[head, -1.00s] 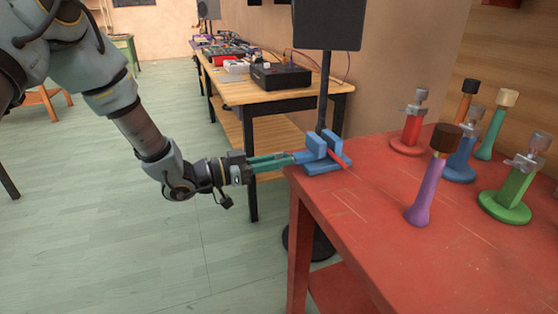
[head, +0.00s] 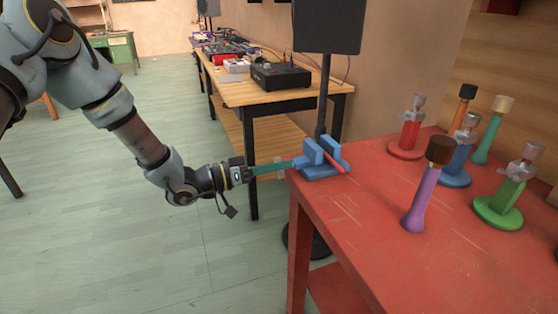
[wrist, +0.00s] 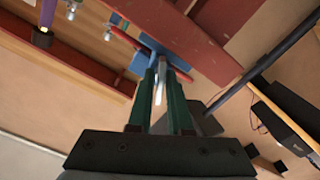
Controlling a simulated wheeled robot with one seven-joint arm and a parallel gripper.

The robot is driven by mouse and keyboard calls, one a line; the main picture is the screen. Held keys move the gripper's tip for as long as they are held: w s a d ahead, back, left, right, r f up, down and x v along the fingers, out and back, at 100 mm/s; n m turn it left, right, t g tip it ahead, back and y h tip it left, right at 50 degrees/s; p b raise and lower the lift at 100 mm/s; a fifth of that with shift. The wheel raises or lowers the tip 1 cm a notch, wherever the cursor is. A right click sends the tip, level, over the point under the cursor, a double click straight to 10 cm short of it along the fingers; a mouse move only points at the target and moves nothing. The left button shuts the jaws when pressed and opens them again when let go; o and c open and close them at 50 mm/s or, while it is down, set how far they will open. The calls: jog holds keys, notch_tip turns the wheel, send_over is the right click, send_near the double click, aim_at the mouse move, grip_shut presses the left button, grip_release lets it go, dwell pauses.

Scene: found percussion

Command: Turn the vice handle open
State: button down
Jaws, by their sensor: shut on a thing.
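The blue vice (head: 322,168) sits on the near left corner of the red table, with a red bar (head: 337,162) across it. In the wrist view the vice (wrist: 158,42) is ahead of my fingers. My gripper (head: 292,163) reaches it from the left, its green fingers level with the table's edge. In the wrist view a pale grey handle (wrist: 159,88) lies between the two fingers, and my gripper (wrist: 162,74) is shut on it. The handle's far end is hidden by the fingers and vice.
On the red table (head: 390,235) stand several coloured handle-like pieces, the purple one (head: 424,195) nearest. A black speaker (head: 327,27) on a stand rises behind the vice. A wooden bench (head: 270,95) with electronics stands behind. The floor at left is clear.

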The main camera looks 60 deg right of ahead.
jog(key=n+p, duration=0.2)
jog(key=n, duration=0.2)
jog(key=shift+w+n, duration=0.15)
jog(key=shift+n, duration=0.15)
jog(key=n+p, duration=0.1)
jog(key=n, duration=0.3)
jog(key=shift+f, duration=0.1)
jog(key=shift+n, duration=0.4)
jog(key=c, duration=0.8)
grip_release()
jog(key=shift+c, duration=0.2)
jog(key=shift+f, duration=0.1)
